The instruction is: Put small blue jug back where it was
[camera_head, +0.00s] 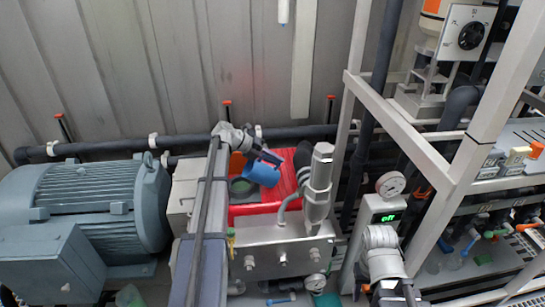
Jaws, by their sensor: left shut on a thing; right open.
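The small blue jug (262,174) is held by my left gripper (266,160), whose dark fingers are shut on it. The jug looks tilted and is over the red tray or surface (285,186) behind the metal box. I cannot tell whether it touches anything below. My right gripper (392,293) is low at the bottom edge, right of centre, away from the jug. Its fingertips are small and partly cut off there.
A green round vessel (241,187) and an orange item sit just left of the jug. A metal box with a thick steel cylinder (319,185) stands in front and right. A large grey motor (85,210) fills the left. White frame posts (480,110) stand at the right.

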